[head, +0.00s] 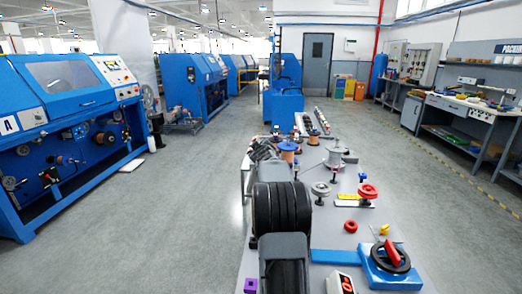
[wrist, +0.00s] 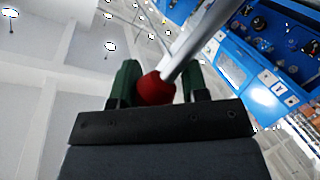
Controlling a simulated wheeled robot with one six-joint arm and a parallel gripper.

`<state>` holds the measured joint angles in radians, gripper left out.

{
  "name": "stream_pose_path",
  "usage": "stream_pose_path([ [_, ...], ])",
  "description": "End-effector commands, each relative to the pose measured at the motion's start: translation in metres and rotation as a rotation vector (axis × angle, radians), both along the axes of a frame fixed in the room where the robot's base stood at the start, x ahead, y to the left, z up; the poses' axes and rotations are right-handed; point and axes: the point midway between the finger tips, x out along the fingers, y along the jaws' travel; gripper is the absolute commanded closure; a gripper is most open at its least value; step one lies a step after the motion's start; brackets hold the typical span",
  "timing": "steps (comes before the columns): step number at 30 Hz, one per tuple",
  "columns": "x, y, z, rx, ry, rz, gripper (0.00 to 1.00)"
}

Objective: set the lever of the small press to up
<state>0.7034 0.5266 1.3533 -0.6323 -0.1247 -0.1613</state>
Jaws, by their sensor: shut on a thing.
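In the wrist view my gripper (wrist: 163,78) has its two dark green fingers closed around a red knob (wrist: 153,90). The knob sits on the end of a smooth grey rod, the lever (wrist: 196,38), which runs from the knob to the top right of the view. The body of the small press cannot be made out in either view. In the head view my black arm reaches forward over the bench and hides what lies behind it, so the lever's tilt cannot be judged there.
A grey bench (head: 330,220) holds spools and pulleys right of my arm. Open floor (head: 190,215) extends left toward blue machines (head: 70,120).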

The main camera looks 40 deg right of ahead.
Motion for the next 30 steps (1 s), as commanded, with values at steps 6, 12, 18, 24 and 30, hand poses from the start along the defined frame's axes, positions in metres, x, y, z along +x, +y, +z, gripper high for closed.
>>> stream_pose_path([
  [6,0.001,0.002,-0.021,0.024,0.032,-0.002,0.47],
  [12,0.000,0.001,-0.019,0.023,0.029,-0.003,0.28],
  [18,-0.002,-0.001,-0.016,0.020,0.023,-0.005,0.16],
  [24,-0.003,0.000,-0.013,0.016,0.020,-0.004,0.16],
  [30,-0.017,0.012,-0.009,0.014,0.017,-0.003,0.16],
])
